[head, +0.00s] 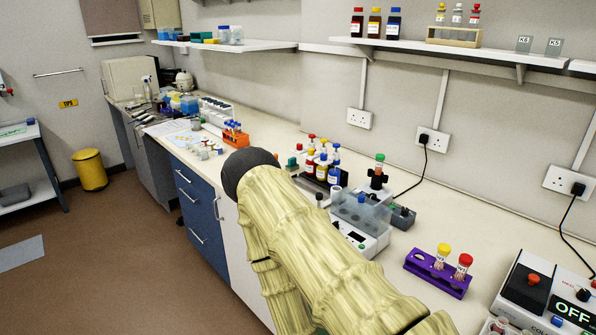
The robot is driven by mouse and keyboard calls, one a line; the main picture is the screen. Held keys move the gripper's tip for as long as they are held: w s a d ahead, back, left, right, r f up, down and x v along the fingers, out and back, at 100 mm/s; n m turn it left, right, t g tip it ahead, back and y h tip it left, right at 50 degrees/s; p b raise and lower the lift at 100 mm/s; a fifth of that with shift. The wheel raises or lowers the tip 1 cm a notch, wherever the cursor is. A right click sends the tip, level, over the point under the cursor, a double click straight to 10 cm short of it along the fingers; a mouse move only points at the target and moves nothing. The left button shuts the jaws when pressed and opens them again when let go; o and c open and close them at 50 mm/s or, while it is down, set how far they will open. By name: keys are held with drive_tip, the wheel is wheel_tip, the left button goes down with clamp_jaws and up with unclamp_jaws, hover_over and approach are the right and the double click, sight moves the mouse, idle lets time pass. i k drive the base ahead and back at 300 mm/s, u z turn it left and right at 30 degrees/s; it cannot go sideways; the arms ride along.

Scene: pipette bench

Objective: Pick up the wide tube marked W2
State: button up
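A purple rack (418,263) stands on the bench at the lower right. It holds two wide tubes upright, one with a yellow cap (444,250) and one with a red cap (465,260). Both carry pale labels with marks too small to read, so I cannot tell which is W2. My pale ribbed arm crosses the lower middle of the head view, left of the rack. Its dark rounded joint is over the bench front. I cannot see my gripper or its fingers.
A switch box (570,312) reading OFF stands right of the rack. A grey-lidded device (360,215) and a green-capped tube in a black stand (378,172) are to its left. Colour-capped bottles and an orange rack (236,139) stand farther left. Bench behind the rack is clear.

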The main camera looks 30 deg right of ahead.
sight(378, 169)
drive_tip(key=u, duration=0.95)
drive_tip(key=k, duration=0.75)
drive_tip(key=z, duration=1.5)
drive_tip(key=i, duration=0.15)
drive_tip(key=z, duration=0.1)
